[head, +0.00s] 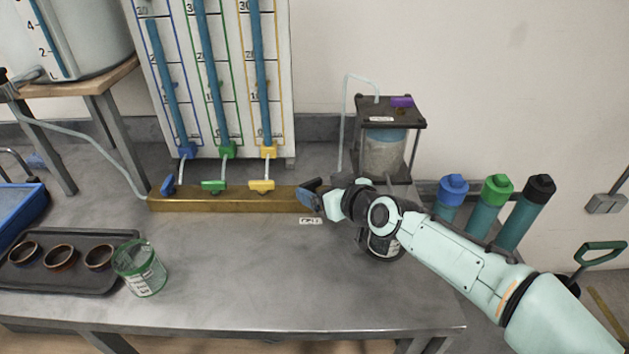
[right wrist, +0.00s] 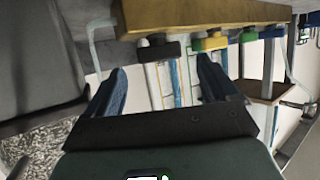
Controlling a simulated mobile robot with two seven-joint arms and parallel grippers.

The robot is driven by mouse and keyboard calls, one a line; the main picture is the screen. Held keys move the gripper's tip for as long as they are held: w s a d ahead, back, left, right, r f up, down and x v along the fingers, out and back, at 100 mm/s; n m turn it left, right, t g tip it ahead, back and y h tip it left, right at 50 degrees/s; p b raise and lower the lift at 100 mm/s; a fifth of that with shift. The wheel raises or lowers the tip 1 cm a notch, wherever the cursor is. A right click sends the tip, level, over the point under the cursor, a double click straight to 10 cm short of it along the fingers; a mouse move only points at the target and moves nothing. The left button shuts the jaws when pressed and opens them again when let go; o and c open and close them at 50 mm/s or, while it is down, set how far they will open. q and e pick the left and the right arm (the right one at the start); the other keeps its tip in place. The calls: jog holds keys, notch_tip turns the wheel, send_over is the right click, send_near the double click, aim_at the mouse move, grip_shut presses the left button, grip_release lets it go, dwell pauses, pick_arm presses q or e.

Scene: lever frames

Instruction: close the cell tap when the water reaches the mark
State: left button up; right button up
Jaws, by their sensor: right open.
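The brass manifold bar (head: 225,200) carries a blue tap (head: 168,186), a green tap (head: 213,186) and a yellow tap (head: 261,186). My right gripper (head: 309,195) is at the bar's right end, above the "CELL" label (head: 311,221), and hides the tap there. In the right wrist view a black tap (right wrist: 156,50) shows between the open, empty fingers (right wrist: 163,72); I cannot tell whether they touch it. The clear cell (head: 385,155) stands behind my right arm, bluish at its top; no mark is readable. My left gripper is out of view.
Three blue water tubes (head: 209,75) rise on the scale board (head: 224,110). A green-rimmed jar (head: 140,268) and a dark tray (head: 75,280) of brown dishes are at the left. The bench's front middle is clear.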

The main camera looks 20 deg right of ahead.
aim_at(312, 183)
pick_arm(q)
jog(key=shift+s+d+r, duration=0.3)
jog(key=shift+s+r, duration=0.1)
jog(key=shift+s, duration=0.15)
pick_arm(e)
jog(key=shift+x, duration=1.9)
